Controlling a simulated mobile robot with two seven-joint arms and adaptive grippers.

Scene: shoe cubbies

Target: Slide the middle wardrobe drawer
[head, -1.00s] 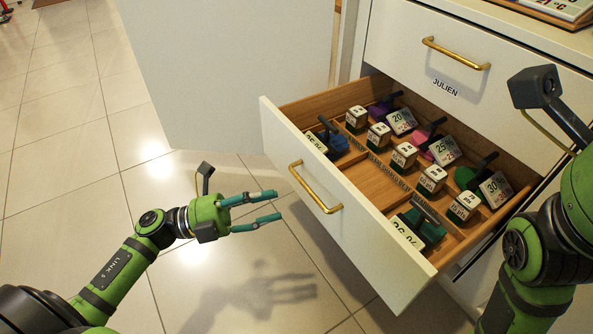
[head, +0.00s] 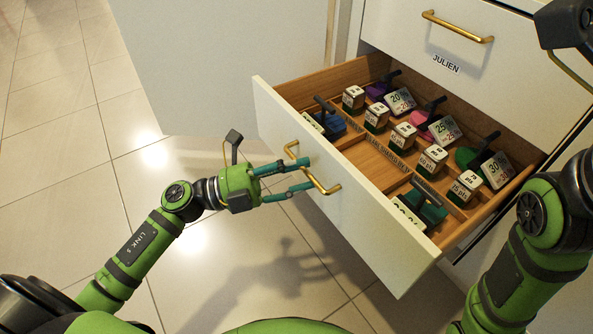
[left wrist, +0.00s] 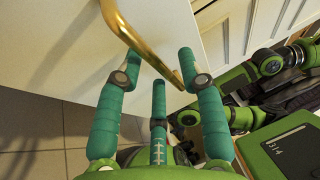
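The pulled-out wooden drawer with a white front (head: 352,215) stands open below a shut drawer labelled JULIEN (head: 400,50). Its curved brass handle (head: 326,187) faces my left gripper (head: 308,173). The gripper's teal fingers are spread, and their tips reach the handle. In the left wrist view the handle (left wrist: 142,40) runs between the spread fingers (left wrist: 160,75); I cannot tell whether they touch it. My right arm is at the right edge, and its gripper is out of view.
The drawer holds several white-topped blocks (head: 403,136) and coloured stamp-like pieces (head: 465,157) in wooden compartments. A large white panel (head: 220,70) stands left of the cabinet. Tiled floor (head: 60,190) lies clear at left.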

